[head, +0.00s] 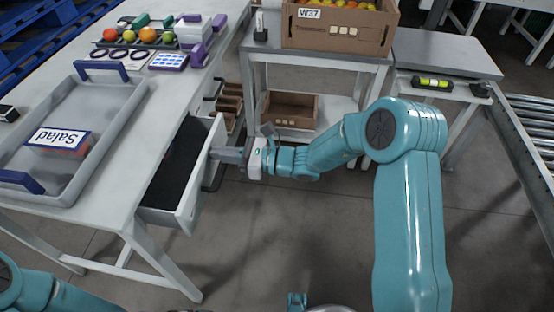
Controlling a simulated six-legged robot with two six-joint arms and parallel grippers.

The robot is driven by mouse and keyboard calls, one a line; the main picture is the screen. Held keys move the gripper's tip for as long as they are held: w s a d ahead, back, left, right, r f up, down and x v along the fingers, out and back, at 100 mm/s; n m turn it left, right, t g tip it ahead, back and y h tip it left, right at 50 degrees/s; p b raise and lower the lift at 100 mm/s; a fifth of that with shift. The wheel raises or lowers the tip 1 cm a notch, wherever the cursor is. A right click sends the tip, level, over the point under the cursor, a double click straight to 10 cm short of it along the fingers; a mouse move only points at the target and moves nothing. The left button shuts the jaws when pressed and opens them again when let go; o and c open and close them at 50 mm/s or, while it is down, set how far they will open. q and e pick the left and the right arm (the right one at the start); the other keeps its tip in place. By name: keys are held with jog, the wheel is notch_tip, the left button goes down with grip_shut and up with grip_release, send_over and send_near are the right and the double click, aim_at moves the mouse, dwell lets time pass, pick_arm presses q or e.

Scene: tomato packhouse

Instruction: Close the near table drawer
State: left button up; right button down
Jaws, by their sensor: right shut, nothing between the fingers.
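The near table drawer (188,215) stands open, pulled out to the right from under the white table (118,200). It has pale walls, a dark inside that looks empty, and a dark handle on its front. My right gripper (214,154) is shut and empty. Its fingers point left at the drawer front, at or very near its upper far part; I cannot tell whether they touch.
A second drawer (212,104) with brown dividers is open farther back. A grey tray (128,112) with a Salad label stands on the table. A side bench (262,52) with a cardboard crate (370,42) is behind.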

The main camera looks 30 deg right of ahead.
jog(key=b, duration=0.1)
send_over(188, 167)
jog(key=shift+s+d, duration=0.3)
jog(key=shift+d, duration=0.15)
jog(key=shift+w+a, duration=0.3)
jog(key=shift+a, duration=0.1)
jog(key=shift+a+r, duration=0.1)
jog(key=shift+r, duration=0.15)
